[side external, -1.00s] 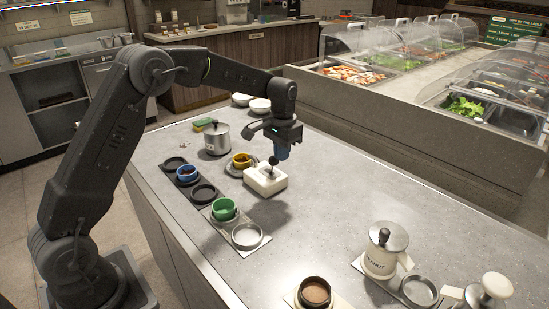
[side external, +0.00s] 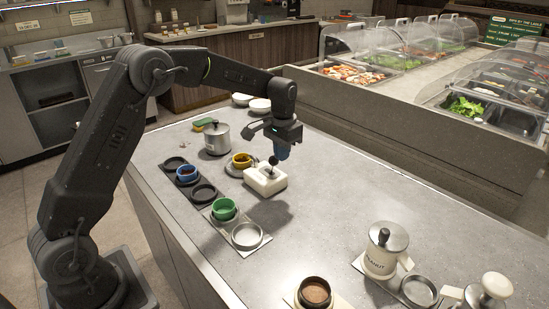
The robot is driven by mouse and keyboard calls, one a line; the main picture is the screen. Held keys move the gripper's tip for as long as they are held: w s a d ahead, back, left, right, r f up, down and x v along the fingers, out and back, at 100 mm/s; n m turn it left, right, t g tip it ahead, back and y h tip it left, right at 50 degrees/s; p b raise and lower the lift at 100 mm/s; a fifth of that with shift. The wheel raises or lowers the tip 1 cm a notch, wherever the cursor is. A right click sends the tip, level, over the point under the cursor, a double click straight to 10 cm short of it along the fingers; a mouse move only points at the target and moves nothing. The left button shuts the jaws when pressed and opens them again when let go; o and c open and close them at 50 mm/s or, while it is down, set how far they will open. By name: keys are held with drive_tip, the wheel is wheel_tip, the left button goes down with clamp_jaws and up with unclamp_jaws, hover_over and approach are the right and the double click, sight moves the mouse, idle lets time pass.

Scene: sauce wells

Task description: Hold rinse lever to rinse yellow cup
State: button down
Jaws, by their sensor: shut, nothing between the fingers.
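The yellow cup (side external: 242,159) sits upright on a round base just left of and behind a white block (side external: 265,182). The block carries a dark lever with a round knob (side external: 273,160). My gripper (side external: 281,155) points down over the block, shut and empty, with its tip at or right beside the knob. I cannot tell whether it touches the knob or how far the lever is pressed. The inside of the yellow cup is too small to make out.
A blue cup (side external: 187,172) and a green cup (side external: 224,208) stand in holders to the left. A lidded metal pot (side external: 217,139) is behind the yellow cup. A white peanut dispenser (side external: 382,258) stands at front right. The counter's middle right (side external: 340,205) is clear.

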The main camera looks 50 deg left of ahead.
sight(273, 159)
drive_tip(key=shift+a+f, duration=1.95)
drive_tip(key=shift+f, duration=0.15)
drive_tip(key=shift+d, duration=0.1)
idle(1.5)
drive_tip(key=shift+d, duration=2.5)
wheel_tip(273, 159, up, 8)
drive_tip(key=shift+r, duration=0.1)
